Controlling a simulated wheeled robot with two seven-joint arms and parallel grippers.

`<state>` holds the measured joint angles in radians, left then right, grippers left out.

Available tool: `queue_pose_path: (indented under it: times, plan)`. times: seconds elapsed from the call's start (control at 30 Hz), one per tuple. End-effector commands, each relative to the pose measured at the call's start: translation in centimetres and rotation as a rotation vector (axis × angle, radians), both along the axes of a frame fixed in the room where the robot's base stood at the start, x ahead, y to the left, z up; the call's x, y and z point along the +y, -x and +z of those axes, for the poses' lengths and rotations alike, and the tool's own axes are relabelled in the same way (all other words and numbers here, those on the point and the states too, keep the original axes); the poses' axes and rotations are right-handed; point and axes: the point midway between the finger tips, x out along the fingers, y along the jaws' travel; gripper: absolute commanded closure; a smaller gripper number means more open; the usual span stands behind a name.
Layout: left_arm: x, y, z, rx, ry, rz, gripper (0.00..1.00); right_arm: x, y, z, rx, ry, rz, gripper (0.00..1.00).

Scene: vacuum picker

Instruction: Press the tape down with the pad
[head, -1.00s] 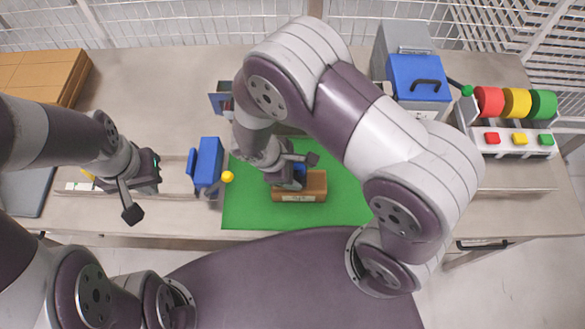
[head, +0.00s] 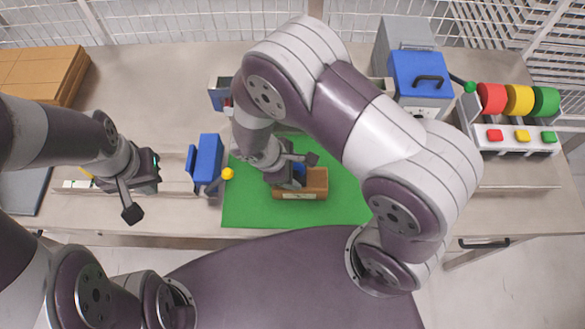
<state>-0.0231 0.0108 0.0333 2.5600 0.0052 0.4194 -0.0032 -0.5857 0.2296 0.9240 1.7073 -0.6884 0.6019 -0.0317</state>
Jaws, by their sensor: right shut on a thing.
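A brown box (head: 315,183) lies on the green mat (head: 252,205), with a pale label or tape strip (head: 297,196) on its front side. My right gripper (head: 299,168) points down over the box's left part. It is shut on a small blue thing (head: 299,172), likely the pad, which is mostly hidden by the fingers. The blue thing is at the box top; I cannot tell whether it touches. Tape on the top is hidden by the gripper. My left gripper (head: 145,190) hangs over the left of the table, its fingers apart, with nothing seen between them.
A blue device with a yellow knob (head: 228,173) stands left of the mat. A blue-lidded box (head: 418,78) stands at the back right, beside a rack of red, yellow and green rolls (head: 518,100) with coloured buttons. Brown cardboard (head: 42,72) lies at the back left.

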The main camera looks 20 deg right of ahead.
Motion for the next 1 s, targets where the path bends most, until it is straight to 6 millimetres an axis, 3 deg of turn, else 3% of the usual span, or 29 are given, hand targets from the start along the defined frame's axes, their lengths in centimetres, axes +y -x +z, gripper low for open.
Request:
queue_pose_path:
  times: [0.47, 0.87, 1.0]
  plan:
    - [0.0, 0.0, -0.3, 0.000, 0.000, 0.000, 1.00, 0.0, 0.0, -0.3, 0.000, 0.000, 0.000, 0.67]
    - [0.0, 0.0, 3.6, 0.000, 0.000, 0.000, 1.00, 0.0, 0.0, 4.0, 0.000, 0.000, 0.000, 0.67]
    - [0.0, 0.0, 3.8, 0.000, 0.000, 0.000, 1.00, 0.0, 0.0, 4.3, 0.000, 0.001, 0.000, 0.67]
